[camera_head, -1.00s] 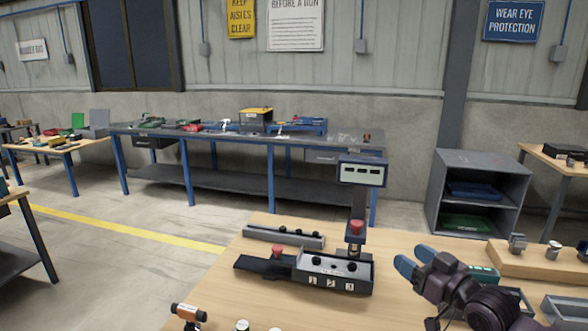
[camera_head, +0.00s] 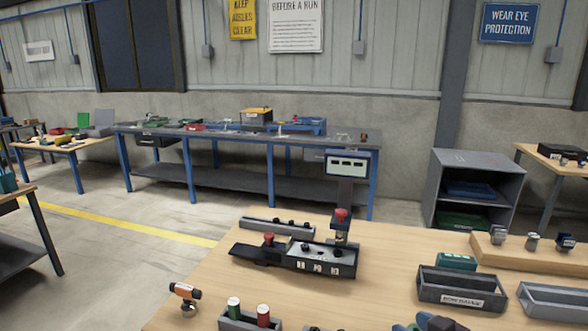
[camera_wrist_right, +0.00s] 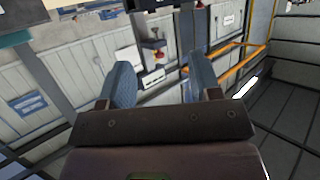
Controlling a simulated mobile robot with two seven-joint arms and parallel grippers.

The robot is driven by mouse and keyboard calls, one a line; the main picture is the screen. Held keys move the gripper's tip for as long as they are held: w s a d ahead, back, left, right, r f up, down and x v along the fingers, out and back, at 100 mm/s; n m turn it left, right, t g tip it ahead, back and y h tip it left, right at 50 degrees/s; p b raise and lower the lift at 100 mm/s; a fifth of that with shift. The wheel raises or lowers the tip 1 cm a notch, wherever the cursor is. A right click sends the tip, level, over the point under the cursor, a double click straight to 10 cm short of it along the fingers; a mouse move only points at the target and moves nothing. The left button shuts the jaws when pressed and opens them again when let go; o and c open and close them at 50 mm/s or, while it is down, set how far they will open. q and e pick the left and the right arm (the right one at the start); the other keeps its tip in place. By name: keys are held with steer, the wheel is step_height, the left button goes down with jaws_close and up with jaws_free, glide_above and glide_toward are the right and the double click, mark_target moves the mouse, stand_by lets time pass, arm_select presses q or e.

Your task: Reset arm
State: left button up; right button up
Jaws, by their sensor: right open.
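My right gripper shows at the bottom edge of the head view (camera_head: 422,324), mostly cut off, with its blue fingertips just in the frame. It is in front of the dark labelled bin on the wooden table. In the right wrist view the right gripper (camera_wrist_right: 160,85) has its two blue fingers apart, with nothing between them but the distant wall and a fixture. My left gripper is not in view.
The wooden table (camera_head: 385,270) holds a numbered black fixture (camera_head: 320,262) with a display post, a dark bin (camera_head: 460,290), and a small tray (camera_head: 250,322) with red and green capped items. Table space between fixture and bin is clear.

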steer(key=s+d+f+m+g+h, duration=0.1)
steer(key=s+f+m+g+h, duration=0.15)
steer(key=s, duration=0.65)
steer(key=s+d+f+m+g+h, duration=0.15)
steer(key=s+f+g, duration=0.25)
steer(key=s, duration=0.5)
steer(key=s+d+f+m+g+h, duration=0.1)
steer(key=s+d+f+g+h, duration=0.2)
steer(key=s, duration=0.6)
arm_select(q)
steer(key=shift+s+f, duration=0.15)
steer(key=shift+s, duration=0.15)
arm_select(e)
steer(key=w+a+f+n+t, duration=0.1)
steer(key=w+f+t, duration=0.6)
steer(key=f, duration=0.3)
steer(key=shift+w+f+t+y, duration=0.2)
steer(key=shift+t+y, duration=0.2)
steer(key=shift+t, duration=0.35)
